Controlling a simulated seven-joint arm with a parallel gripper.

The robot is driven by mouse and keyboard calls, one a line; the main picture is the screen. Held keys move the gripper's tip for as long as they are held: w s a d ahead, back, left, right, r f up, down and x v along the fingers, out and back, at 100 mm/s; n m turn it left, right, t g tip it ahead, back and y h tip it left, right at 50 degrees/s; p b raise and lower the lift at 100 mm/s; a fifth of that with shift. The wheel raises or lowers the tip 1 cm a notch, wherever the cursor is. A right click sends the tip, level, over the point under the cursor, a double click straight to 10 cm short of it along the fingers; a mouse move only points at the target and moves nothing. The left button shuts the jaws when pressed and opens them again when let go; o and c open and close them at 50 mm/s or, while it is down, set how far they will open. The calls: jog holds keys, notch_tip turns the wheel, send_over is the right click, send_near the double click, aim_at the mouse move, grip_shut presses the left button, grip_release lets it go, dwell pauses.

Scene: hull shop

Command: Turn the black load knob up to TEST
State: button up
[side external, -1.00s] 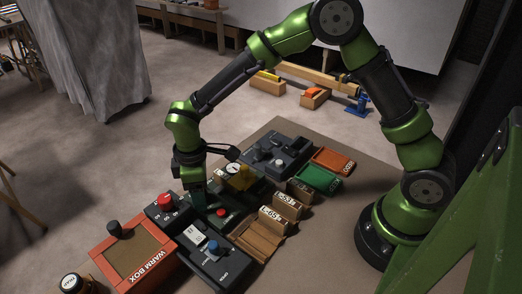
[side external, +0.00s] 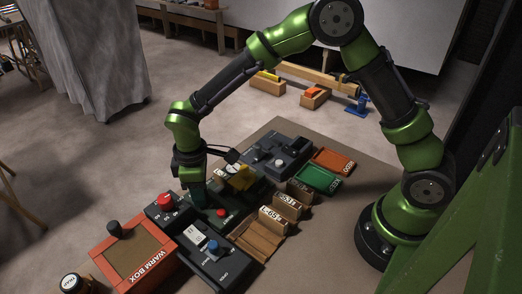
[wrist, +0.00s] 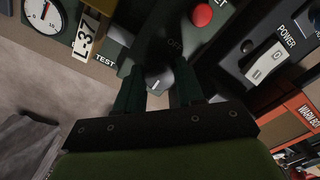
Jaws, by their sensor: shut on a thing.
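The black load knob (wrist: 160,77) is between the two fingers of my gripper (wrist: 157,92) in the wrist view. The fingers are shut on it from both sides. A short white mark shows on the knob, lying at a slant; I cannot tell exactly where it points. The TEST label (wrist: 104,60) is to the left of the knob on the dark green panel, and a faint OFF label (wrist: 175,46) is above it. In the side external view my gripper (side external: 198,198) reaches down at the green panel (side external: 230,212), and it hides the knob.
A red button (wrist: 202,15) is on the same panel, close to the gripper. A white dial gauge (wrist: 40,14) and an L-37 tag (wrist: 85,38) are to the left. A POWER switch (wrist: 265,64) is to the right. The warm box (side external: 104,247) and wooden trays (side external: 258,240) stand nearby.

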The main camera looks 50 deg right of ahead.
jog(key=o, duration=1)
jog(key=shift+o, duration=0.2)
jog(key=shift+r, duration=0.1)
notch_tip(320, 180, up, 17)
